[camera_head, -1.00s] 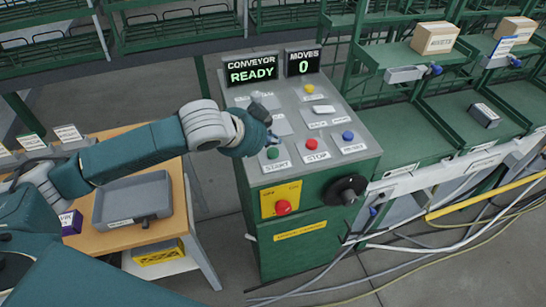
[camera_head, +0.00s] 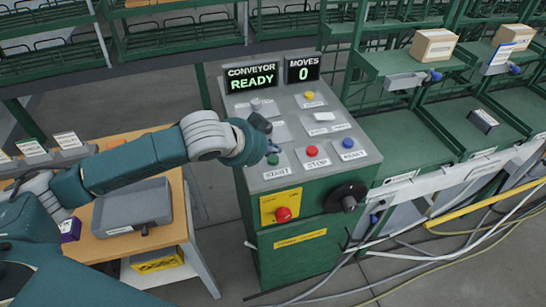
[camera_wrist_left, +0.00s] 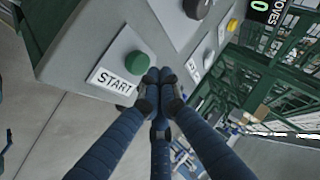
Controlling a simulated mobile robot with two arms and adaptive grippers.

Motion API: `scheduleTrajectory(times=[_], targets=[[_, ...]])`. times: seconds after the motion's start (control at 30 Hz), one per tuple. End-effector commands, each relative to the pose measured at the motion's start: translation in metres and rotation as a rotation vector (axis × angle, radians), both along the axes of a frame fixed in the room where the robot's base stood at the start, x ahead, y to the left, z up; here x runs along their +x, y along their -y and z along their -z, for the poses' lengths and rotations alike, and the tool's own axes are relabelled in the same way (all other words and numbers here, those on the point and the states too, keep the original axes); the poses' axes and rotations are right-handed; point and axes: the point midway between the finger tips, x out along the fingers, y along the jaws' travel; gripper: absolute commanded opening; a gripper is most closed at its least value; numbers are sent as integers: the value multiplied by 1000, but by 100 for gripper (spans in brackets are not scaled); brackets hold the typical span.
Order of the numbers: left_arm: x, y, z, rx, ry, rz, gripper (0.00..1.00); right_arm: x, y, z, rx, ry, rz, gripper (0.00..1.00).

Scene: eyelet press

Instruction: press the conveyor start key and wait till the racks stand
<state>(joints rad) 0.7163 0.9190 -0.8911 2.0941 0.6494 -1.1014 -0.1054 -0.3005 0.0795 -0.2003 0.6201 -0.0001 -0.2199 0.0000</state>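The conveyor start key is a green round button (camera_head: 273,160) above a START label, at the front left of the grey control panel (camera_head: 285,185). In the left wrist view the green start key (camera_wrist_left: 137,63) stands beside my fingertips. My left gripper (camera_head: 270,138) hovers over the panel just behind the key. In the left wrist view its fingers (camera_wrist_left: 160,80) are drawn together at the tips with nothing between them. Contact with the key cannot be seen. The panel displays read CONVEYOR READY (camera_head: 250,78) and MOVES 0 (camera_head: 303,69). My right gripper is not in view.
A red STOP key (camera_head: 312,151) and a blue RESET key (camera_head: 347,143) lie right of the start key. A red emergency button (camera_head: 283,214) is on the cabinet front. Green racks (camera_head: 410,135) hold boxes at right. A wooden table (camera_head: 110,248) with a grey tray stands left.

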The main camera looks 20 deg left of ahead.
Motion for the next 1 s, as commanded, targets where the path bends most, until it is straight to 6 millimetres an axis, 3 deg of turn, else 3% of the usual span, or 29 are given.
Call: scheduleTrajectory(times=[1.0], targets=[[0, 0, 8, 0, 0, 0, 0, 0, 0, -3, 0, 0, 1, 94]])
